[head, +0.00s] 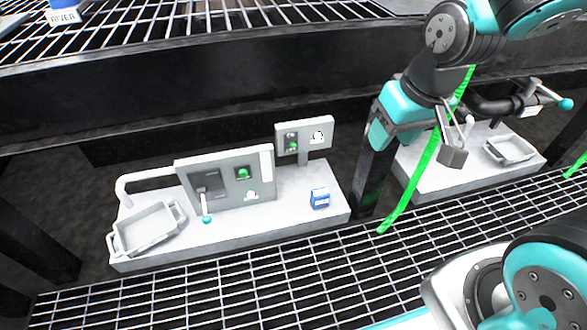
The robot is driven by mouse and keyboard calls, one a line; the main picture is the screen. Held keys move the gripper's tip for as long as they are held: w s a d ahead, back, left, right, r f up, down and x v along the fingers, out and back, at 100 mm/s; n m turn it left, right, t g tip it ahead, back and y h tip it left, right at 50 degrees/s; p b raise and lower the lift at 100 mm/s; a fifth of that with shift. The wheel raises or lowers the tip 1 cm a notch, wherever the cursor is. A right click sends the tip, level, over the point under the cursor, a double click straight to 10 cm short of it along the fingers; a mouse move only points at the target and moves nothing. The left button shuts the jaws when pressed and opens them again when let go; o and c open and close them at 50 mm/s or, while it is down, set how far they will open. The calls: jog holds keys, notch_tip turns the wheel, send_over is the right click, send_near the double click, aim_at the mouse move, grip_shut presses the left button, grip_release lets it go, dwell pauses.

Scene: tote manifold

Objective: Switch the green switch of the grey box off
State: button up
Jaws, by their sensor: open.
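A large light grey box (262,191) with an upright front panel stands on the left white bench. I cannot tell the position of any switch at this size. My gripper (454,142) is open and empty, pointing down above the right bench, well to the right of both boxes.
A grey tray (147,230) and a blue-and-white carton (319,198) stand on the left bench. A green hose (425,170) hangs near a dark post beside my gripper. The right bench (440,176) bears another tray (511,148) and a black pipe with a teal-handled valve (543,93). Grating floor lies in front.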

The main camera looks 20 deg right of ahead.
jog(key=w+d+f+m+t+h+b, duration=0.1)
jog(key=w+d+f+b, duration=0.1)
jog(key=w+f+b, duration=0.3)
jog(key=d+f+m+h+b, duration=0.1)
jog(key=d+f+b, duration=0.1)
jog(key=f, duration=0.6)
jog(key=n+t+y+b, duration=0.1)
jog(key=t, duration=0.9)
send_near(294, 146)
jog(key=b+x, duration=0.6)
jog(key=x, duration=0.3)
jog(key=shift+w+f, duration=0.25)
jog(key=shift+w+b, duration=0.35)
jog(key=shift+w, duration=0.1)
grip_shut()
